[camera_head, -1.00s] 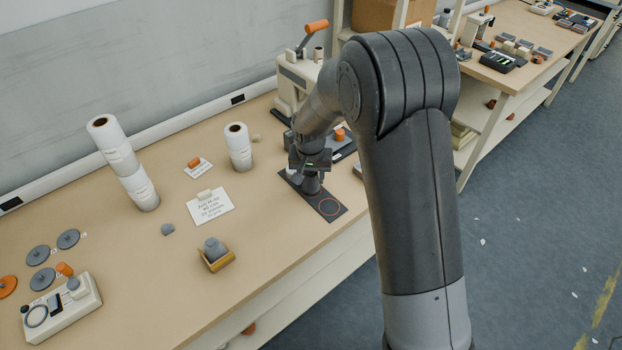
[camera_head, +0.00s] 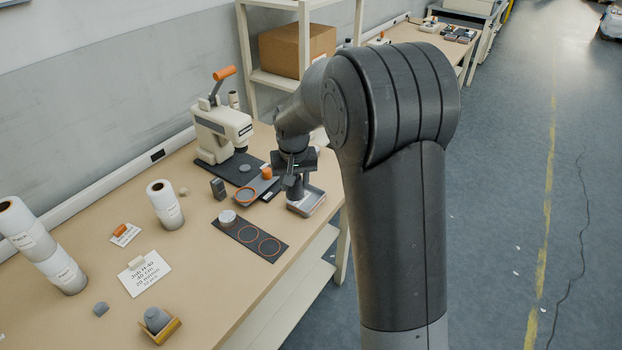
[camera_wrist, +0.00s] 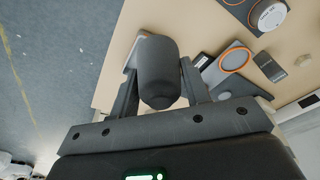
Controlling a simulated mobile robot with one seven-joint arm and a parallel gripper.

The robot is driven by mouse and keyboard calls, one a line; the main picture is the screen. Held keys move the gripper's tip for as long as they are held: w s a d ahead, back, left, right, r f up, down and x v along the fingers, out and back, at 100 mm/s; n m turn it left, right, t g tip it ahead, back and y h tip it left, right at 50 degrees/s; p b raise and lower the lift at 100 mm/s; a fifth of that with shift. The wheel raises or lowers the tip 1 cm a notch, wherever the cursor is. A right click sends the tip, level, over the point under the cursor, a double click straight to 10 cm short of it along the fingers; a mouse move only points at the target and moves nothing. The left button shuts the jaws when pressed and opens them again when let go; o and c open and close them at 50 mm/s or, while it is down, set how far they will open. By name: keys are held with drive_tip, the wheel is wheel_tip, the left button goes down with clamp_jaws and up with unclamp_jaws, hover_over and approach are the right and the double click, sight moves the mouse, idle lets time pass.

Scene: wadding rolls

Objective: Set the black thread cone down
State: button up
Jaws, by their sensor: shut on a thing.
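My gripper (camera_head: 293,168) is shut on the black thread cone (camera_wrist: 158,72), a dark grey, rounded piece between the two fingers in the wrist view. In the head view the cone (camera_head: 295,191) hangs below the fingers, over or on a small light tray with a grey top (camera_head: 308,204) near the front edge of the bench. I cannot tell whether the cone touches the tray. Part of the tray is hidden behind the cone and gripper.
Left of the cone lies a dark mat (camera_head: 262,245) with orange rings and a white disc (camera_head: 227,217). A small dark block (camera_head: 218,189) and a press (camera_head: 219,128) stand behind. White rolls (camera_head: 165,205) stand at the left. The bench edge is close.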

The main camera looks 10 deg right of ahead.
drive_tip(key=w+d+f, duration=0.1)
drive_tip(key=w+d, duration=0.7)
drive_tip(key=d, duration=0.4)
drive_tip(key=w+d, duration=0.8)
drive_tip(key=d, duration=0.4)
drive_tip(key=w+a+f, duration=0.4)
drive_tip(key=a, duration=0.1)
drive_tip(key=w+a+f, duration=0.2)
drive_tip(key=a, duration=0.1)
drive_tip(key=shift+w+a+f, duration=0.2)
drive_tip(key=shift+f, duration=2.05)
drive_tip(key=shift+f, duration=0.15)
drive_tip(key=o, duration=1)
drive_tip(key=shift+o, duration=0.2)
